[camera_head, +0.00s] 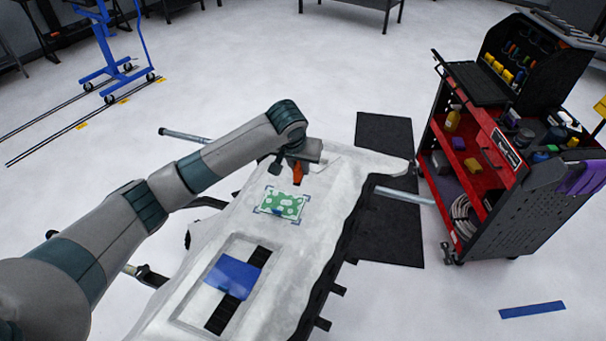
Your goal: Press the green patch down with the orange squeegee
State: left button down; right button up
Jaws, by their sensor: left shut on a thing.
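The green patch (282,204) with pale spots lies on the white panel (225,225), inside dark corner marks. A small blue piece shows at its lower edge. My left gripper (298,166) is beyond the far edge of the patch, shut on the orange squeegee (297,174). The squeegee points downward above the panel near the patch's upper right corner. I cannot tell whether its edge touches the surface. My right gripper is not in view.
A blue sheet (233,276) lies over a black strip (259,256) on the panel's near part. A red and black tool cart (475,165) stands at the right. A dark mat (385,225) lies on the floor beside the panel. A blue wheeled stand (112,62) is far left.

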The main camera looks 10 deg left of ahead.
pick_arm(q)
jog(key=x, duration=0.7)
jog(key=shift+s+f+p, duration=0.2)
jog(key=shift+p, duration=0.1)
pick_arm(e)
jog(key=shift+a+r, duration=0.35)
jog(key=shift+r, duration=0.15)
pick_arm(q)
jog(key=shift+f, duration=0.1)
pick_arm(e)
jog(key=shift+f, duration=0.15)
pick_arm(q)
notch_tip(320, 180, down, 5)
jog(key=b, duration=0.5)
jog(key=shift+b, duration=0.35)
jog(key=shift+f+b, duration=0.65)
jog(key=shift+b, duration=0.3)
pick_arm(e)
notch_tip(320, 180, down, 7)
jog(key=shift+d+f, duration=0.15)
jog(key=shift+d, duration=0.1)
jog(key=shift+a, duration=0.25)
pick_arm(q)
jog(key=shift+f, duration=0.8)
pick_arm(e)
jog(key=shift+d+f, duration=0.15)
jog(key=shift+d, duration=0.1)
